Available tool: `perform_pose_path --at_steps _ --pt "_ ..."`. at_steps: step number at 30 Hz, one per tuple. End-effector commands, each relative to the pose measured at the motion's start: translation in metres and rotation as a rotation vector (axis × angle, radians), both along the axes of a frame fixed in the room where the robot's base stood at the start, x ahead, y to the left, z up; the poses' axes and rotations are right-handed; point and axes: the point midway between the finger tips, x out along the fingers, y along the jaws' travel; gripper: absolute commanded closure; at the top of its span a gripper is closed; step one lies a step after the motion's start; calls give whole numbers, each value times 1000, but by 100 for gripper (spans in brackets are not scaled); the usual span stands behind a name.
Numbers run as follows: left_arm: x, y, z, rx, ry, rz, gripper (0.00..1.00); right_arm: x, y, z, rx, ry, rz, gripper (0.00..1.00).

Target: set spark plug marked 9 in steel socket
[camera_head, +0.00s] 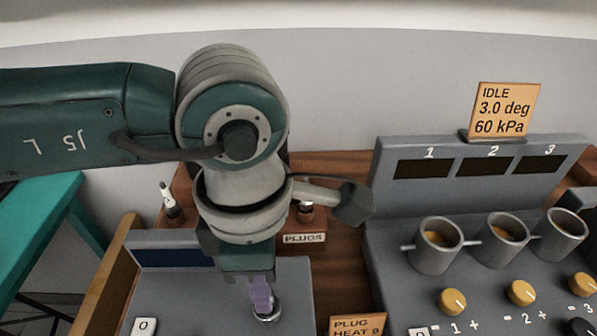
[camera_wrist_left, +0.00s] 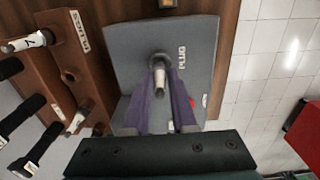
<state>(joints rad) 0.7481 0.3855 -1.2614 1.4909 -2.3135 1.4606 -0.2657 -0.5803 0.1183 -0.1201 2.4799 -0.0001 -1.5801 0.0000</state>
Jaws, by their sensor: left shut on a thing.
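My left gripper (camera_head: 262,295) points down over the grey tester plate (camera_head: 295,270), its purple fingers shut on a spark plug. In the left wrist view the gripper (camera_wrist_left: 158,82) has the pale spark plug (camera_wrist_left: 155,76) between its fingertips, and the round steel socket (camera_wrist_left: 160,60) lies right at the plug's far end. The steel socket (camera_head: 268,317) shows as a ring around the fingertips' foot in the head view. The plug's number is not readable, and I cannot tell how deep it sits. My right gripper is not in view.
A wooden plug rack (camera_wrist_left: 62,62) holds several other plugs, one marked 7 (camera_wrist_left: 28,42). A card reading PLUG HEAT 9 (camera_head: 358,326) stands right of the plate. A grey console (camera_head: 480,200) with cups and yellow knobs is at right; its sign (camera_head: 504,110) reads IDLE.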

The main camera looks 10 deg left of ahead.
Motion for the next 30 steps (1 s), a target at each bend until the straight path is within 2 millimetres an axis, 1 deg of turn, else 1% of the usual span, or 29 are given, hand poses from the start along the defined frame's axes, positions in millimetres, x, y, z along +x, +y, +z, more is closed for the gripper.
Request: perform_pose_path --at_steps 9,18,19,28,30 --pt "0 0 -6 0 -1 -1 100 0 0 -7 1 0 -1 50" --pt "0 0 -6 0 0 0 100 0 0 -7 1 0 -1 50" --pt "0 0 -6 0 0 0 74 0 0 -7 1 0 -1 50" --pt "0 0 -6 0 0 0 40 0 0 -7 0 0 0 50" --pt "0 0 -6 0 0 0 40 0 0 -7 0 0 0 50"
